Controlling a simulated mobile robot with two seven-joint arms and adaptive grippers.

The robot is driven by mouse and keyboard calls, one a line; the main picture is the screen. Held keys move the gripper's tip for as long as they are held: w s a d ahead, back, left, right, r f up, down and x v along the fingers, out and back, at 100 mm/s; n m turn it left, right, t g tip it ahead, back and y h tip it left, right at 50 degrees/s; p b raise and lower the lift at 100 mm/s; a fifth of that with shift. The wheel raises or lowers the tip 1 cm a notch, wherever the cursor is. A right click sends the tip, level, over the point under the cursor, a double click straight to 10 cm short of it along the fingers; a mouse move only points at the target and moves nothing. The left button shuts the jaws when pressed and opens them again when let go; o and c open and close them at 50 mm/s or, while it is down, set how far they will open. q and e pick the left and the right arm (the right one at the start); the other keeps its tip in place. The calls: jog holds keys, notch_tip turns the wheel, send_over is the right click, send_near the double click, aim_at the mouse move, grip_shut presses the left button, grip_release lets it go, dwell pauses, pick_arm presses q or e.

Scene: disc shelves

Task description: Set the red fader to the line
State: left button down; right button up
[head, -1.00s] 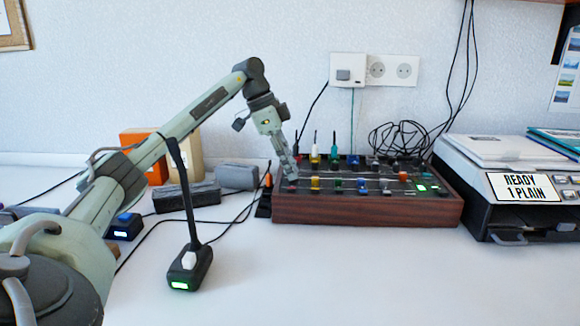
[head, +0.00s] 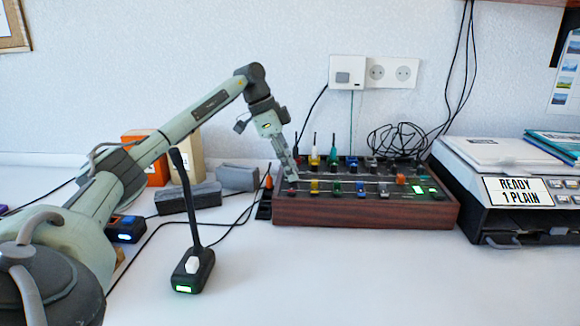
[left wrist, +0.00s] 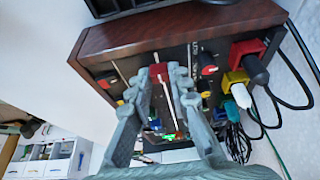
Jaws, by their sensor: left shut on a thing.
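The wood-sided mixer console (head: 365,211) stands on the white table against the wall. Its dark panel carries rows of coloured caps. My left gripper (head: 291,180) reaches down over the left end of the panel. In the left wrist view its two fingers (left wrist: 158,76) are closed around the red fader cap (left wrist: 158,71), one on each side. A pale slot (left wrist: 171,98) runs along the panel beside the cap. The fingers hide part of the cap and slot. I cannot make out the target line clearly. My right gripper is not in view.
A black desk microphone (head: 193,268) stands in front, close to my left arm. Grey blocks (head: 188,197) and an orange box (head: 145,150) lie behind it. Cabled plugs (left wrist: 247,58) rise from the console's back. A printer (head: 510,198) stands at right.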

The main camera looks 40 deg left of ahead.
pick_arm(q)
jog(key=c, duration=1.4)
grip_release()
jog(key=v, duration=1.2)
jog(key=shift+w+d, duration=0.1)
